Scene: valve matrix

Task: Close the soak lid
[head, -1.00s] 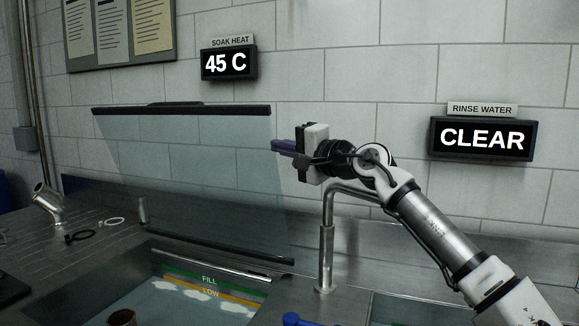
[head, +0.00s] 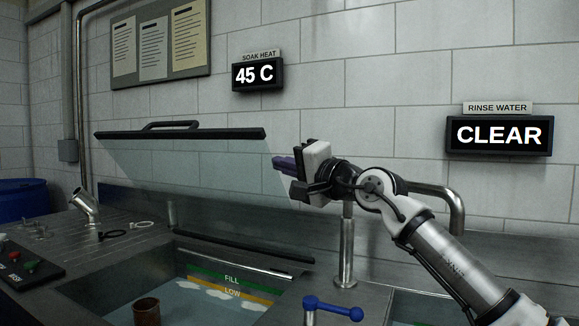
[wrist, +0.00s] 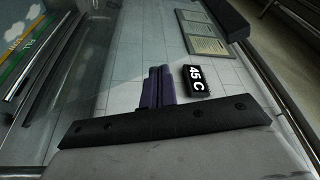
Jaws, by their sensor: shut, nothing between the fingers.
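The soak lid (head: 185,155) is a clear glass panel with a dark top bar (head: 185,134) and a raised handle (head: 170,125). It stands partly open over the soak basin (head: 95,287), leaning forward from its dark hinge strip (head: 240,247) at the back. My gripper (head: 279,164) is shut and empty, with its purple fingers at the lid's right edge in the picture. I cannot tell whether they touch the glass. The shut fingers also show in the wrist view (wrist: 158,88).
The basin has FILL and LOW bands and holds a brown cup (head: 147,311). A faucet (head: 347,245) stands right of the basin, below my arm. A blue-handled valve (head: 332,307) is at the front. A steel spout (head: 85,205) and dark control panel (head: 22,262) are left.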

